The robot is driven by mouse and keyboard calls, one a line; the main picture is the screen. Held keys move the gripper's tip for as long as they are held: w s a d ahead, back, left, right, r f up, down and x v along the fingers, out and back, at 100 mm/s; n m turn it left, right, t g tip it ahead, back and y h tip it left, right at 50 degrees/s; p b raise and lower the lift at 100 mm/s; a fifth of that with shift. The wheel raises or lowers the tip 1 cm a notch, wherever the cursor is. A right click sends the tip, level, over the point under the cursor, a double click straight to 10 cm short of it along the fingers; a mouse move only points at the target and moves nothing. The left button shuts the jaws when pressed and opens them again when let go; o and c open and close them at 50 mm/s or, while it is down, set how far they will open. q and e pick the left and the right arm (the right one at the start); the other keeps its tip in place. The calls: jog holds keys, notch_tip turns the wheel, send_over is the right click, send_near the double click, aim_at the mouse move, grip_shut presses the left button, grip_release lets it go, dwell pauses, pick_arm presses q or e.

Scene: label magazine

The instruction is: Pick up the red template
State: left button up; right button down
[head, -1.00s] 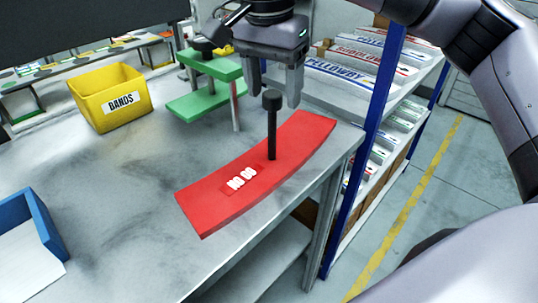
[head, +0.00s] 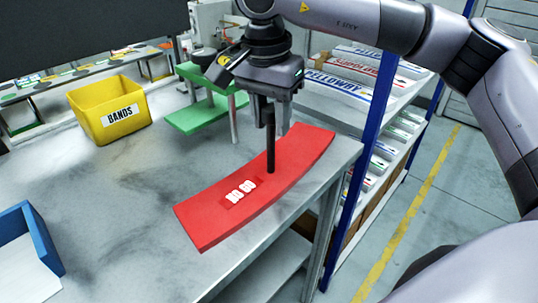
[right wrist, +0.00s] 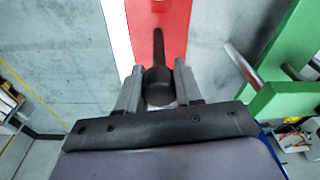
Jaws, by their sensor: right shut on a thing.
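The red template (head: 218,213) is a curved flat plate with white lettering that looks like "NO GO". It lies on the grey bench, its right end near the bench's edge. A black upright handle (head: 271,153) stands on it. My right gripper (head: 273,120) is above the plate, shut on the handle's thick top. In the right wrist view the handle's knob (right wrist: 158,86) sits between the two fingers, with the red plate (right wrist: 174,35) beyond. I see no clear gap between plate and bench. My left gripper is not in view.
A green stand (head: 198,115) with metal posts is just behind the template. A yellow bin (head: 122,119) marked "BANDS" stands at the left back, a blue tray (head: 42,243) at the left front. A shelf with a blue post (head: 371,130) is to the right. The bench's middle is clear.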

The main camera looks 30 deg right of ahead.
jog(key=shift+r, duration=0.1)
notch_tip(320, 180, up, 10)
jog(key=shift+f+p, duration=0.2)
jog(key=shift+p, duration=0.2)
notch_tip(320, 180, up, 10)
jog(key=p, duration=0.4)
jog(key=shift+r, duration=0.2)
jog(key=shift+s, duration=0.1)
